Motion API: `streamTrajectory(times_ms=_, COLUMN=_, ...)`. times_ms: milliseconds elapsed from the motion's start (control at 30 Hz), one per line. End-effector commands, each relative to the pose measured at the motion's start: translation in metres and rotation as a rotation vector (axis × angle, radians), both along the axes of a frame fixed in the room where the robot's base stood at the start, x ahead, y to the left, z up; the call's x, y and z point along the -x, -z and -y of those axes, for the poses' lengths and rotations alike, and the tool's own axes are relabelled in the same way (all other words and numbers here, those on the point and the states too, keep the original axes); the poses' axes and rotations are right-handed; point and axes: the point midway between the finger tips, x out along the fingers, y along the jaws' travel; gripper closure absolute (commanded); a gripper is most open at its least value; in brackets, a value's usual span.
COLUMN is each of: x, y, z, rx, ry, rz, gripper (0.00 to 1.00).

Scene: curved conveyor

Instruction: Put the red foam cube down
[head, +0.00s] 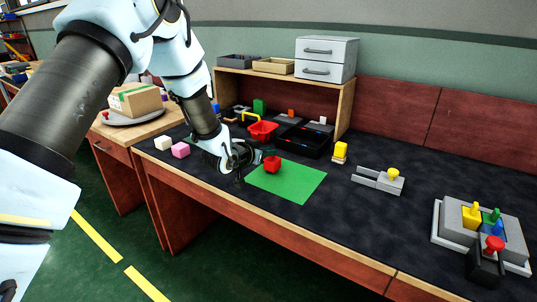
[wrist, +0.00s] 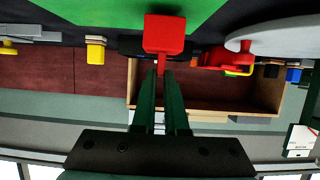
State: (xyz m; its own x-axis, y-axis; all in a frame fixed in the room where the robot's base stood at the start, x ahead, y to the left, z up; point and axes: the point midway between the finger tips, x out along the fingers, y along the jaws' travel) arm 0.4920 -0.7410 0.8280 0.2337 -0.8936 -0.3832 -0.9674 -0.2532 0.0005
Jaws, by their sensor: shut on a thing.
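The red foam cube (head: 272,165) is at the far left corner of the green mat (head: 290,184) in the head view. The head view does not make clear whether the cube touches the mat or hangs just above it. My gripper (head: 267,154) is shut on the cube. In the wrist view the cube (wrist: 164,33) sits at the tips of my gripper's two dark green fingers (wrist: 162,70), with the green mat (wrist: 110,15) behind it.
A red bin (head: 262,131) and a black compartment tray (head: 303,138) stand behind the mat. A grey fixture (head: 380,179) is to the right. Most of the mat is bare.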

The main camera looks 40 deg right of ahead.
Motion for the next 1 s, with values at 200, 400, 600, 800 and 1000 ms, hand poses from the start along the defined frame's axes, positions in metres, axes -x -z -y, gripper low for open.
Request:
streamTrajectory(times_ms=200, x=-0.0005, y=0.0108, z=-0.0001, rx=0.001, ry=-0.001, rz=0.002, gripper=1.00)
streamTrajectory(times_ms=400, x=-0.0004, y=0.0123, z=-0.0001, rx=0.001, ry=-0.001, rz=0.001, gripper=1.00)
streamTrajectory(times_ms=600, x=-0.0004, y=0.0126, z=-0.0001, rx=0.001, ry=-0.001, rz=0.001, gripper=0.74)
streamTrajectory(times_ms=800, x=-0.0004, y=0.0126, z=-0.0001, rx=0.001, ry=-0.001, rz=0.001, gripper=0.59)
streamTrajectory(times_ms=1000, x=-0.0004, y=0.0110, z=-0.0001, rx=0.001, ry=-0.001, rz=0.001, gripper=0.59)
